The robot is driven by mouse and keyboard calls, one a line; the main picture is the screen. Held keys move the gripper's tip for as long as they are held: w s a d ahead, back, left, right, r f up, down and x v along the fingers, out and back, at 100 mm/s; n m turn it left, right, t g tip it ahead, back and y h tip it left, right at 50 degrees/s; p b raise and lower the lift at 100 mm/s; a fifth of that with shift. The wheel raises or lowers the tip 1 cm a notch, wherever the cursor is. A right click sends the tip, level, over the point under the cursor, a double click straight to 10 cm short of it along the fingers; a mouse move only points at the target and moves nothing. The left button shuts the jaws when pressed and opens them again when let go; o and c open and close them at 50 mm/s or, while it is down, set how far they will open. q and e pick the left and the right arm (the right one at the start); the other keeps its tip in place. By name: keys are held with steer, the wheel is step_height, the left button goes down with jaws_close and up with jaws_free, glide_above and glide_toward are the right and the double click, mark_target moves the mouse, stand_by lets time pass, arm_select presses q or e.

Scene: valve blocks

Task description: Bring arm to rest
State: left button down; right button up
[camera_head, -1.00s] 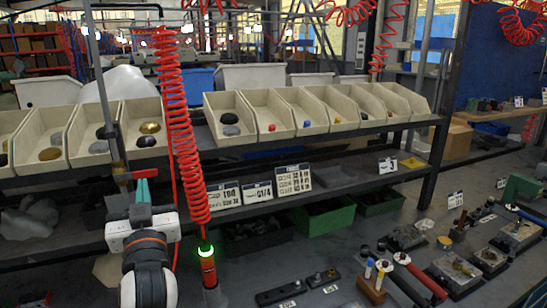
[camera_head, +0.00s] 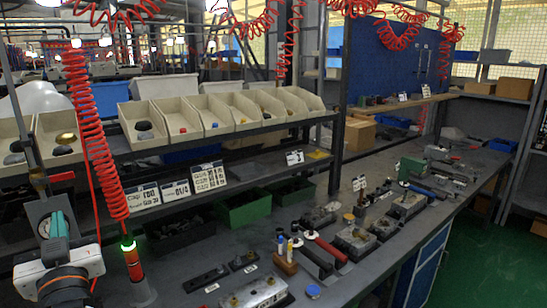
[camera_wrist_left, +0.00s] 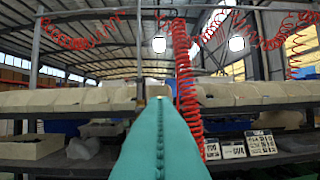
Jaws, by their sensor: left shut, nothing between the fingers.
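My left gripper (camera_head: 58,224) is at the lower left of the head view, in front of the shelf of bins, with its green fingers pointing up and away. In the left wrist view, the green fingers (camera_wrist_left: 160,125) are pressed together with nothing between them. They point toward the row of bins and the red coiled hose. The left gripper touches nothing that I can see. My right arm and gripper are in neither view.
A red coiled hose (camera_head: 91,135) with a green-lit tool (camera_head: 132,262) hangs just right of my left arm. Cream bins (camera_head: 143,127) line the shelf. The grey workbench (camera_head: 330,285) carries valve blocks (camera_head: 257,293) and hand tools. Green floor (camera_head: 465,250) is clear at right.

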arm_select(q)
steer(key=s+d+f+m+g+h, duration=0.2)
steer(key=f+h, duration=0.1)
steer(key=f, duration=0.5)
steer(key=s+d+f+m+g+h, duration=0.1)
steer(key=d+f+m+g+h, duration=0.15)
steer(key=f, duration=0.55)
steer(key=s+d+f+m+g+h, duration=0.1)
steer(key=s+d+f+g+h, duration=0.15)
steer(key=f, duration=0.65)
steer(key=s+d+f+m+g+h, duration=0.2)
steer(key=s+d+f+g+h, duration=0.15)
steer(key=s+f, duration=0.45)
steer(key=s+d+f+m+g+h, duration=0.1)
steer(key=s+d+f+g+h, duration=0.1)
steer(key=s+d+f+g, duration=0.5)
steer(key=s+a+f+t, duration=0.1)
steer(key=s+f, duration=0.1)
steer(key=f, duration=1.1)
steer(key=s+a+f+t, duration=0.1)
steer(key=a+f, duration=0.1)
steer(key=f, duration=1.1)
steer(key=s+a+f+g, duration=0.1)
steer(key=s+a+f, duration=0.1)
steer(key=s+f, duration=1.3)
steer(key=shift+s+a+f+m+y, duration=0.15)
steer(key=shift+s+a+m+y, duration=0.2)
steer(key=shift+s, duration=0.3)
